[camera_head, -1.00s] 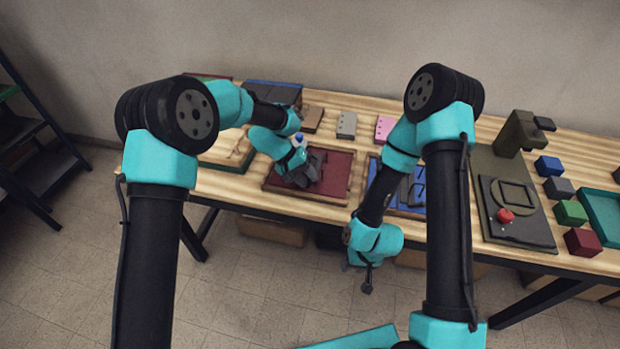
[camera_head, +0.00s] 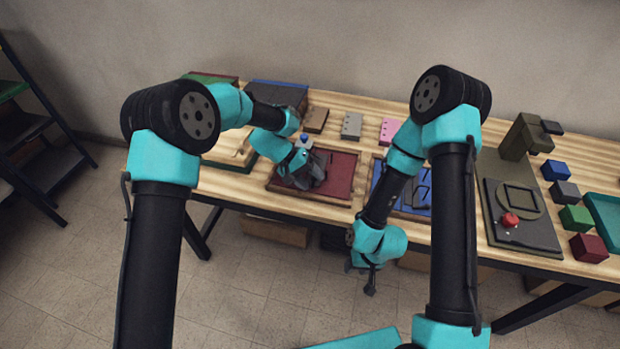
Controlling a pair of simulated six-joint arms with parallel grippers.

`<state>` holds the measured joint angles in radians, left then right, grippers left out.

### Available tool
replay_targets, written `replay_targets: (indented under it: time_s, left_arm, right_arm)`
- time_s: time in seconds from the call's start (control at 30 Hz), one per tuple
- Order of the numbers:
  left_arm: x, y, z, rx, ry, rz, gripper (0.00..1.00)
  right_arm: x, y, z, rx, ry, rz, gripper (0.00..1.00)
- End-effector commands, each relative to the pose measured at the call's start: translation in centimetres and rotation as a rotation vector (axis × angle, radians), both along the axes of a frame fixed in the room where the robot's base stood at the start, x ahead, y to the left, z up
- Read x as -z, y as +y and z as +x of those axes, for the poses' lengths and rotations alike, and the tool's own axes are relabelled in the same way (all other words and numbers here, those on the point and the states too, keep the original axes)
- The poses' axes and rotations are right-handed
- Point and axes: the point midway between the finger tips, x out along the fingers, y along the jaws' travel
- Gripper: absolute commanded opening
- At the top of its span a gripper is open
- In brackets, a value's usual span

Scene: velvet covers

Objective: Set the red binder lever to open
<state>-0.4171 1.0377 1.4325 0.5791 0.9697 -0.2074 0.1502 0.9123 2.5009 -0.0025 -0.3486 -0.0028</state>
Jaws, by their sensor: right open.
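The red binder (camera_head: 341,174) lies open on the table in front of my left arm, a dark red panel in a brown frame. My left gripper (camera_head: 308,178) is over the left part of it, pointing down. The gripper covers that part, so I cannot see the lever or whether the fingers touch it. Whether its jaws are open or shut does not show. My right gripper (camera_head: 370,283) is open and empty, hanging in front of the table's front edge, away from the binder.
A blue binder (camera_head: 377,177) lies right of the red one, partly behind my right arm. Further right are a dark device with a red button (camera_head: 510,219), several coloured blocks and a teal tray (camera_head: 604,213). Grey (camera_head: 351,126) and pink (camera_head: 388,131) pieces stand behind.

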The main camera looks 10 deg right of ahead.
Motion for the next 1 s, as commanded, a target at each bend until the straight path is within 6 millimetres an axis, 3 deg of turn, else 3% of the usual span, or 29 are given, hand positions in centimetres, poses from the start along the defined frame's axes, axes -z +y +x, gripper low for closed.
replay_targets:
  time_s: [0.27, 0.47, 1.0]
  left_arm:
    - [-0.3, 0.2, 0.2, -0.002, -0.003, -0.001, 0.56]
    - [-1.7, 1.4, 1.0, -0.003, -0.005, -0.002, 0.56]
    - [-8.8, 7.7, 4.5, -0.003, -0.004, -0.002, 0.56]
  right_arm:
    - [0.0, 0.0, 0.0, 0.000, 0.000, 0.000, 0.43]
    - [0.0, 0.0, 0.0, 0.000, 0.000, 0.000, 0.43]
    - [0.0, 0.0, 0.0, 0.000, 0.000, 0.000, 0.43]
